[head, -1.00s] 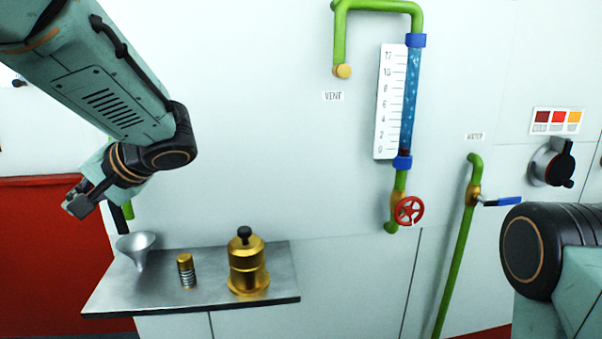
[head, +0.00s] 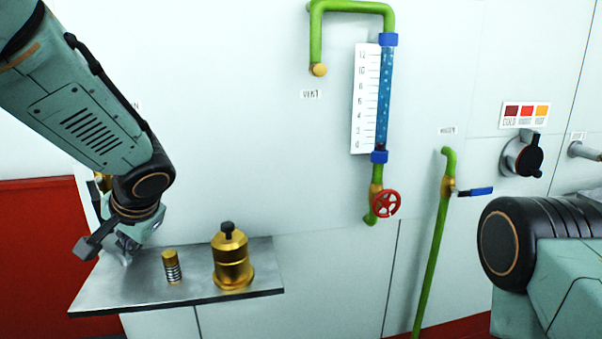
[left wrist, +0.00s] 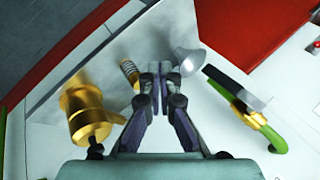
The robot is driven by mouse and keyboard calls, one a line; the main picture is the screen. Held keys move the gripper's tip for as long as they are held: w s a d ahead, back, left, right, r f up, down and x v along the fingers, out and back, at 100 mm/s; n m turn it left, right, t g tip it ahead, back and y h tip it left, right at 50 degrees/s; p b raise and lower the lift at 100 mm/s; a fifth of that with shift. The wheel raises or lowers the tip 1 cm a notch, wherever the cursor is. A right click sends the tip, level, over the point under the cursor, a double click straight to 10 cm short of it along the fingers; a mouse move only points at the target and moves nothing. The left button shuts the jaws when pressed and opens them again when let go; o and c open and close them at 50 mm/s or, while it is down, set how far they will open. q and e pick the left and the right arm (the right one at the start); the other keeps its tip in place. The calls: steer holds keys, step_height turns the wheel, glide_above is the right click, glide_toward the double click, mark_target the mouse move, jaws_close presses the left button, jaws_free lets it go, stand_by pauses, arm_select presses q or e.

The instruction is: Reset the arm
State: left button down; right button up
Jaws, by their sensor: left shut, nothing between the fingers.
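My left arm comes in from the upper left in the head view, and its gripper (head: 105,248) hangs at the left end of the metal shelf. In the left wrist view the left gripper's fingers (left wrist: 160,72) are together with nothing between them. A grey funnel (left wrist: 188,62) shows just beyond the fingertips there; in the head view the gripper mostly hides it. My right arm shows at the right edge of the head view, but its gripper is out of view.
The metal shelf (head: 200,292) holds a gold-capped spring piece (head: 171,266) and a brass pot with a black knob (head: 231,260). On the wall are a gauge tube (head: 384,98), a red handwheel (head: 386,203), a blue-handled valve (head: 474,191) and a black knob (head: 524,156).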

arm_select(q)
steer(key=s+d+f+h, duration=0.2)
steer(key=s+d+f, duration=0.15)
steer(key=f, duration=0.35)
steer(key=s+d+f+h, duration=0.2)
steer(key=s+d+f, duration=0.15)
steer(key=f, duration=0.35)
steer(key=s+d+f+h, duration=0.2)
steer(key=d+f+h, duration=0.15)
steer(key=f, duration=0.35)
steer(key=s+f+n+g, duration=0.1)
steer(key=s+f, duration=0.3)
steer(key=s, duration=0.4)
steer(key=s+a+f+n+g+y, duration=0.1)
steer(key=s+f, duration=0.4)
steer(key=s, duration=0.4)
steer(key=s+a+f+n+g+y, duration=0.1)
steer(key=s+f, duration=0.3)
steer(key=s, duration=0.5)
steer(key=shift+s+a+f+g, duration=0.15)
steer(key=shift+f+g, duration=0.25)
steer(key=shift+g, duration=0.2)
steer(key=c, duration=2.1)
jaws_free()
